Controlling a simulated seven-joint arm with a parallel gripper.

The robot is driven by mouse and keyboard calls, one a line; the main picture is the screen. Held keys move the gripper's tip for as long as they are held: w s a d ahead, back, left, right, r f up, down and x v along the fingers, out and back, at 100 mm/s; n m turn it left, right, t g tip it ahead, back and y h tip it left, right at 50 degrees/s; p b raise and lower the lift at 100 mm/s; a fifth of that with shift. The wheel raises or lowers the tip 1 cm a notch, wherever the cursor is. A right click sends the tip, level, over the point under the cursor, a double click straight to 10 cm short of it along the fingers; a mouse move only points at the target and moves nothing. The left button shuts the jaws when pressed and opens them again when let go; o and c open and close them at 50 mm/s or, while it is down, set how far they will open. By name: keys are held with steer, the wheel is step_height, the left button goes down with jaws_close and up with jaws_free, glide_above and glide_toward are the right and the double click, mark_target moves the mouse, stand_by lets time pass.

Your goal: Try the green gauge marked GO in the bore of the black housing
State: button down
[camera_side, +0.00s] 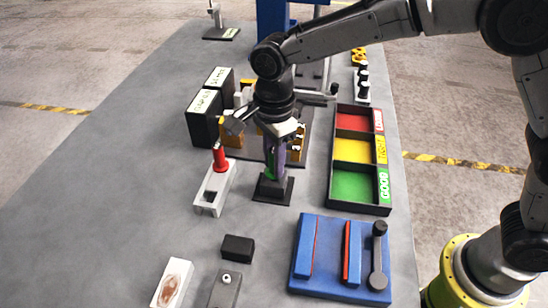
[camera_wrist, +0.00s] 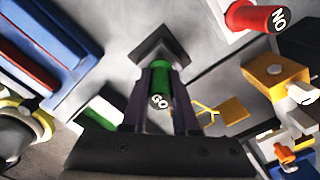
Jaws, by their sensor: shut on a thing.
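My gripper (camera_side: 275,170) is shut on the green gauge (camera_side: 269,160), which points down at the black housing (camera_side: 273,190). In the wrist view, the gauge's end marked GO (camera_wrist: 159,101) shows between my two fingers (camera_wrist: 160,110). The housing's square base (camera_wrist: 148,46) shows beyond the gauge. The gauge is lined up over the housing and its lower end meets it or is in it. The bore is hidden, so I cannot tell how deep. The red gauge (camera_side: 219,159), marked NO in the wrist view (camera_wrist: 262,18), stands in a pale holder (camera_side: 207,203) with an empty dark socket.
A sorting tray (camera_side: 389,210) with red, yellow and green compartments lies right of the housing. A blue fixture (camera_side: 306,268) lies in front. Two black labelled boxes (camera_side: 203,115) and yellow parts (camera_side: 232,133) stand close behind. A small black block (camera_side: 238,249) lies front left.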

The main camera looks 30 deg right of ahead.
steer(key=shift+f, duration=0.85)
stand_by(1.1)
steer(key=shift+r, duration=0.2)
steer(key=shift+r, duration=0.75)
steer(key=shift+r, duration=1)
steer(key=shift+r, duration=2.45)
